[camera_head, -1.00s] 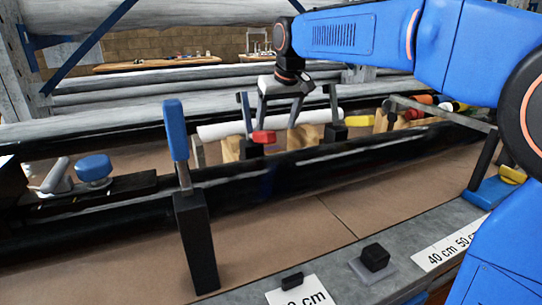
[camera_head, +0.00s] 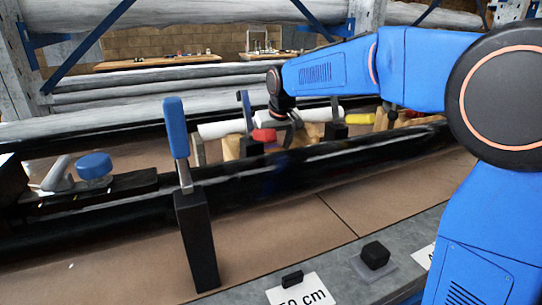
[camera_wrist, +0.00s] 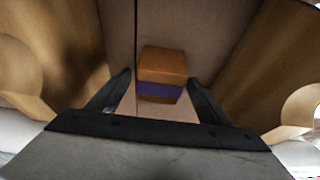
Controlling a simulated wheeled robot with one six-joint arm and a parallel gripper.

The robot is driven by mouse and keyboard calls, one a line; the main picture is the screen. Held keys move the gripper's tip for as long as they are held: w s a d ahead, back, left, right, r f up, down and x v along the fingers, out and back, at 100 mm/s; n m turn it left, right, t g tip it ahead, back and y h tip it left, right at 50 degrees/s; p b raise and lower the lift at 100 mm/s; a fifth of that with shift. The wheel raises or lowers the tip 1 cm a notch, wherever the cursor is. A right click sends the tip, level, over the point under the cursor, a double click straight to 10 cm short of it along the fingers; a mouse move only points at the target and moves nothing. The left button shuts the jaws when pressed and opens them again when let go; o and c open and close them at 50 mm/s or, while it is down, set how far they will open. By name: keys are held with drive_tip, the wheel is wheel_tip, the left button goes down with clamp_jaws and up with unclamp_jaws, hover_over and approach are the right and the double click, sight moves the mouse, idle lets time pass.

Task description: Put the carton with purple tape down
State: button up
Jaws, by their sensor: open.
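The carton with purple tape (camera_wrist: 162,64) is an orange-brown box with a purple band across its near side. In the wrist view it lies on a brown surface, ahead of and between my two fingers. My gripper (camera_wrist: 160,84) is open, with one dark finger to each side of the carton. A gap shows at each side, and I cannot tell how far the carton is from the fingertips in depth. In the head view my gripper (camera_head: 288,130) is low behind the black rail, and the carton is hidden there.
Wooden blocks (camera_wrist: 50,50) flank my gripper closely on both sides. The black rail (camera_head: 250,198) runs in front of it. A blue-handled clamp (camera_head: 178,128) stands to the left, and a red part (camera_head: 264,135) is beside my gripper. Brown board in front is mostly clear.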

drive_tip(key=shift+w+a+f, duration=0.1)
drive_tip(key=shift+w+f, duration=0.15)
drive_tip(key=shift+f, duration=0.4)
drive_tip(key=c, duration=1.4)
drive_tip(key=shift+r, duration=0.15)
drive_tip(key=shift+c, duration=0.2)
